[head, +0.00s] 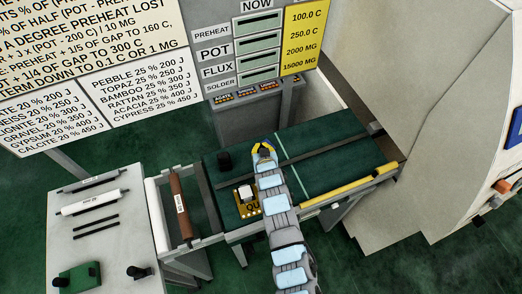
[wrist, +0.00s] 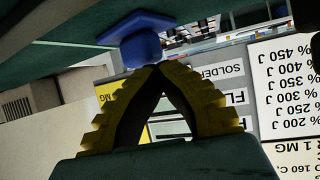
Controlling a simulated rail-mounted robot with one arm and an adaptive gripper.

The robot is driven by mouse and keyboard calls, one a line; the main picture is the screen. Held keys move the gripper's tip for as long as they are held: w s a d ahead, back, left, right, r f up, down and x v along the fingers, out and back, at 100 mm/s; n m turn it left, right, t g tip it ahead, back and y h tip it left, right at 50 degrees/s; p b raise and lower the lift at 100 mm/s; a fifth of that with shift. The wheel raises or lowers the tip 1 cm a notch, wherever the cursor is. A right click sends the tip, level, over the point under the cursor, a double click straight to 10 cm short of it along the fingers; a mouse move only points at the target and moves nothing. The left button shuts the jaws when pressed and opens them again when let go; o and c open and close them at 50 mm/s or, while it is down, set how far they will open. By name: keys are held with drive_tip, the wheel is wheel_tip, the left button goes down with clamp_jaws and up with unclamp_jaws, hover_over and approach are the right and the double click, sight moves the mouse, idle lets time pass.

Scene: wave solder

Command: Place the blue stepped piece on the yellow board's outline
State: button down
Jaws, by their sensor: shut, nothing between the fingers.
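In the wrist view the blue stepped piece (wrist: 140,42) is just past my fingertips, a wide flat part against a dark green surface and a narrower block towards me. My gripper (wrist: 160,68) is shut and empty, its yellow ridged fingers meeting at the tips. The tips overlap the piece's near end in the picture; I cannot tell if they touch it. In the head view my gripper (head: 264,148) is over the far part of the green conveyor, and I cannot make out the blue piece. The yellow board (head: 254,211) lies nearer, left of my arm, with a white block on it.
A grey table (head: 110,215) with rods and small parts stands at left. A large beige machine (head: 405,100) closes the right.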

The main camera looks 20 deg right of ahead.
drive_tip(key=shift+f+b, duration=0.55)
drive_tip(key=shift+f, duration=0.45)
drive_tip(key=c, duration=1.4)
unclamp_jaws()
drive_tip(key=shift+c, duration=0.2)
drive_tip(key=shift+s, duration=0.1)
drive_tip(key=shift+v, duration=5.9)
